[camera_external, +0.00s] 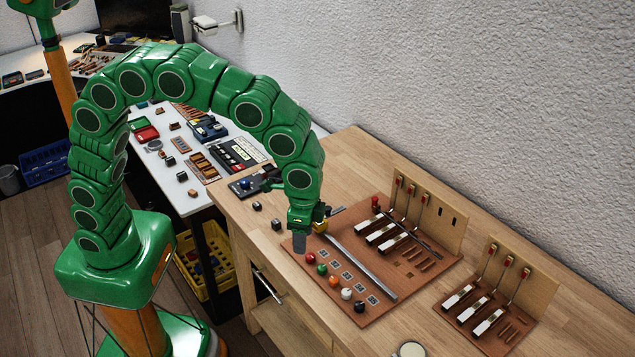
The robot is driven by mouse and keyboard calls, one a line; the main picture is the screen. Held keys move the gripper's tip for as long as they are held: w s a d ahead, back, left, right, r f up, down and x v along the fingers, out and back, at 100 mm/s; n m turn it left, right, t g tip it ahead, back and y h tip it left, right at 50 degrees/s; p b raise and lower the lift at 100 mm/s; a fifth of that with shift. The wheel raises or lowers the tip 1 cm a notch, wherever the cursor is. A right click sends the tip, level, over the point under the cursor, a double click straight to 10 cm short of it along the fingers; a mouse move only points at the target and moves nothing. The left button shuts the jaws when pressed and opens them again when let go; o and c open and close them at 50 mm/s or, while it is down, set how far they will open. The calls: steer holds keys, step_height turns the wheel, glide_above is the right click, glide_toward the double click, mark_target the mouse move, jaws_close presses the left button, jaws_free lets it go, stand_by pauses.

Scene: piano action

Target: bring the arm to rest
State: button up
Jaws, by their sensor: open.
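My green arm (173,75) arches up from its base at the left and bends down over the workbench.
The larger board carries a metal rail (360,266), several coloured balls such as a red one (310,258), and white-tipped key levers (380,236). A second key board (480,330) stands at right. Small dark cubes (277,224) lie left of the boards. A white wall bounds the back.

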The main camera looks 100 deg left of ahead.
steer(key=s+a+r, duration=0.1)
steer(key=s+r, duration=0.1)
steer(key=s, duration=1.7)
steer(key=s+a+r+g, duration=0.1)
steer(key=s+a+r, duration=0.1)
steer(key=s, duration=1.8)
steer(key=shift+s+n, duration=0.3)
steer(key=shift+n, duration=0.1)
